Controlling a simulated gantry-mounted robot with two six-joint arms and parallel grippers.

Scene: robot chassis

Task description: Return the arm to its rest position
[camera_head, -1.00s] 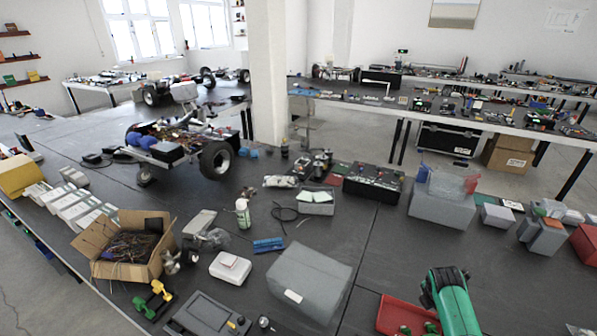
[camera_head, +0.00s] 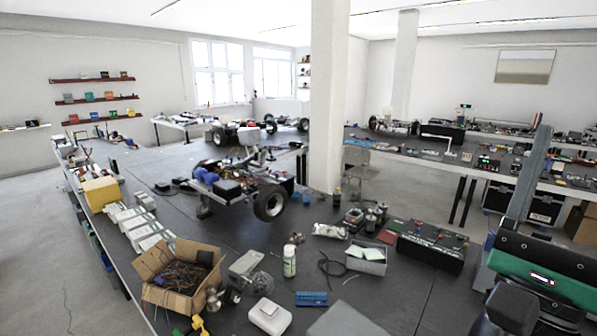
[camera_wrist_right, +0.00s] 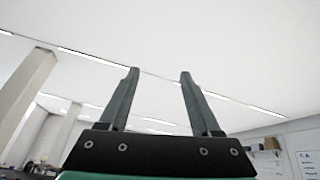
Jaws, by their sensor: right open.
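My right arm, black and green, shows large and close at the right edge of the head view. Its gripper (camera_head: 541,135) points upward there, above the level of the workbench (camera_head: 395,298). In the right wrist view the two grey fingers of this gripper (camera_wrist_right: 159,72) stand apart with nothing between them. My left arm and left gripper are not in view.
On the bench are a wheeled chassis (camera_head: 247,187), an open cardboard box (camera_head: 165,290), a spray bottle (camera_head: 289,262), and a black equipment case (camera_head: 430,250). A white pillar (camera_head: 328,110) rises behind. The air around the raised gripper looks clear.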

